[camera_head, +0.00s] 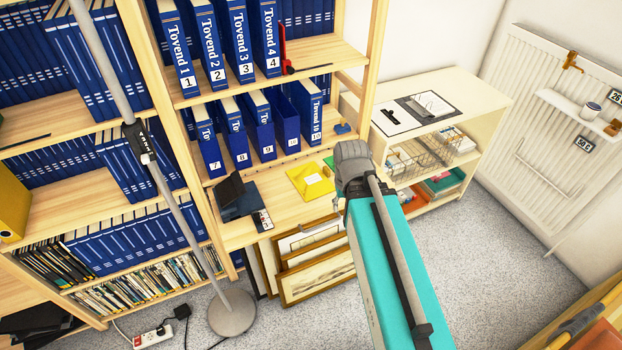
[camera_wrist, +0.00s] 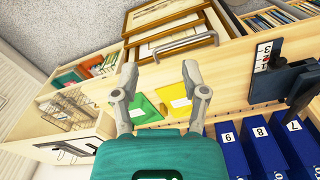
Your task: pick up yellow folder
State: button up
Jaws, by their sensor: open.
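The yellow folder (camera_head: 311,181) lies flat on the wooden shelf surface below the blue binders, with a pale label on it. In the wrist view the yellow folder (camera_wrist: 172,90) shows between my fingers, toward the right finger. A green folder (camera_wrist: 146,108) lies beside it, partly hidden by my gripper. My gripper (camera_wrist: 159,72) is open and empty, its two grey fingers spread above the shelf surface. In the head view my gripper (camera_head: 352,165) is just right of the yellow folder; its fingertips are hard to make out there.
Blue binders (camera_head: 262,128) stand behind the folder. A dark device (camera_head: 238,197) sits left of it. Framed prints (camera_head: 315,262) lean below the front edge. A low shelf (camera_head: 485,92) stands at right, and a lamp pole (camera_head: 185,215) at left. A yellow binder (camera_head: 12,205) stands far left.

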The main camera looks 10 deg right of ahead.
jog(key=o, duration=0.3)
jog(key=shift+o, duration=0.9)
jog(key=shift+w, duration=0.35)
jog(key=m+b, duration=0.1)
jog(key=m, duration=1.3)
send_over(326, 168)
jog(key=f, duration=0.1)
jog(key=shift+a+f, duration=0.2)
notch_tip(326, 168, down, 9)
jog(key=b, duration=0.9)
jog(key=shift+r, duration=0.2)
jog(key=shift+f, duration=0.1)
jog(key=shift+s+d+f+b, duration=0.1)
jog(key=shift+d+f+b, duration=0.05)
jog(key=shift+f+b, duration=1.15)
jog(key=shift+s+d+f+b, duration=0.1)
jog(key=shift+f+b, duration=1.1)
jog(key=shift+b, duration=0.1)
